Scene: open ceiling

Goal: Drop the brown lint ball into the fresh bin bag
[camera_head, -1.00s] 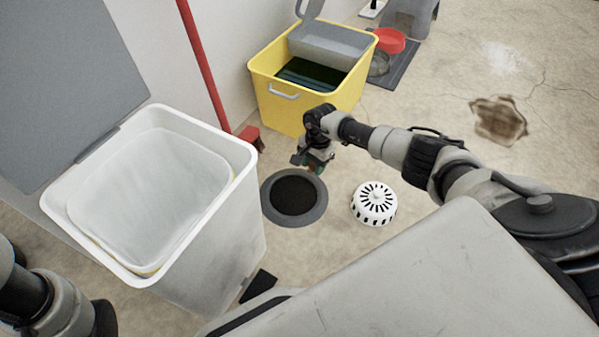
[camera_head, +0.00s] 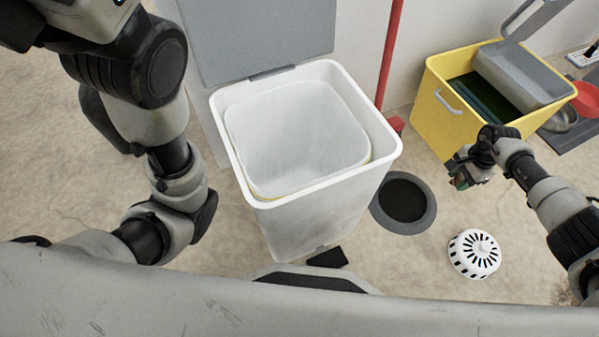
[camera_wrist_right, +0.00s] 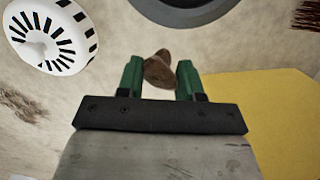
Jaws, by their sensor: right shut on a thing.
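The brown lint ball (camera_wrist_right: 159,70) is between the green fingertips of my right gripper (camera_wrist_right: 160,78) in the right wrist view, and the gripper is shut on it. In the head view my right gripper (camera_head: 461,177) is above the floor, right of the drain and in front of the yellow bucket; the lint ball is too small to make out there. The fresh bin bag (camera_head: 297,135) is a whitish liner inside the white bin (camera_head: 224,104), whose grey lid (camera_head: 262,38) stands open. My left arm shows at the left, but its gripper is not in view.
A round floor drain (camera_head: 428,214) lies open right of the bin. A white slotted strainer (camera_head: 474,254) stands on the floor nearby. A yellow mop bucket (camera_head: 436,122) stands at the back right. A red broom handle (camera_head: 389,55) leans behind the bin.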

